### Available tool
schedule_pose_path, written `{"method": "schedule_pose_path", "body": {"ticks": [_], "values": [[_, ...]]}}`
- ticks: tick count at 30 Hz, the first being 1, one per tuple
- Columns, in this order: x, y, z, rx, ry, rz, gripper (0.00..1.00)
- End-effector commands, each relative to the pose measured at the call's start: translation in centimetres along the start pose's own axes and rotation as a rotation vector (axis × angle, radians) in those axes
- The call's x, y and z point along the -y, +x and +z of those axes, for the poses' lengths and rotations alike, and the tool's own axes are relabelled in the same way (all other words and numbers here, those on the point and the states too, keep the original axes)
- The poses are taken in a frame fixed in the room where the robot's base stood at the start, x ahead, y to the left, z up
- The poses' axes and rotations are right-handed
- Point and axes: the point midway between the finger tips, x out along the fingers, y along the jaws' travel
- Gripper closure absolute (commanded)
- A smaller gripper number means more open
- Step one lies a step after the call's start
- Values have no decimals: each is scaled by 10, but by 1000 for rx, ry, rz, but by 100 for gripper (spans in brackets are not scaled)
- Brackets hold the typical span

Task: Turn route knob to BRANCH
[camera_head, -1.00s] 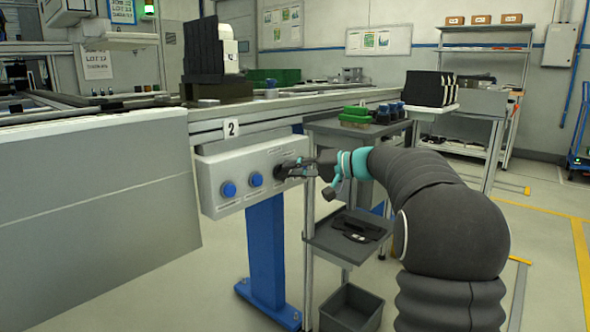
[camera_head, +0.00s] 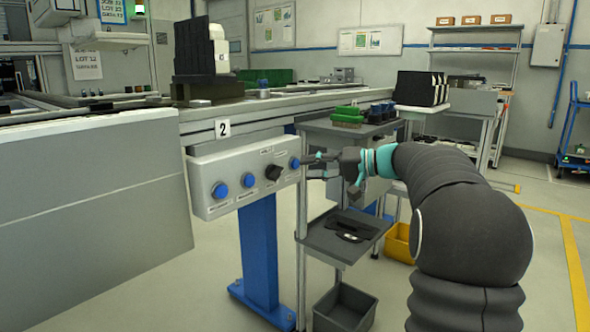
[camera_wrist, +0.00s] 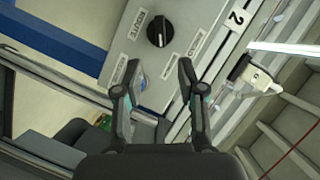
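The route knob (camera_head: 273,173) is a black rotary knob on the sloped face of a light grey control box (camera_head: 225,196). In the wrist view the knob (camera_wrist: 158,31) lies beyond my fingertips, with a short white mark on its face.
Blue buttons (camera_head: 220,190) flank the knob on the box. A blue post (camera_head: 259,245) stands below. A grey shelf cart (camera_head: 345,232) stands right of the box under my arm. A yellow bin (camera_head: 399,243) and a dark bin (camera_head: 346,306) are near it.

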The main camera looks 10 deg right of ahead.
Motion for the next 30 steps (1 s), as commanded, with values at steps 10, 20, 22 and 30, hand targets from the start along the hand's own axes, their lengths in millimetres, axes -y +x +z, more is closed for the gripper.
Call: {"method": "schedule_pose_path", "body": {"ticks": [10,20,22,30], "values": [[0,-43,0,-1,-1,0,60],[0,-46,0,0,0,0,60],[0,-46,0,0,0,0,60],[-5,-46,-3,-13,57,21,60]]}}
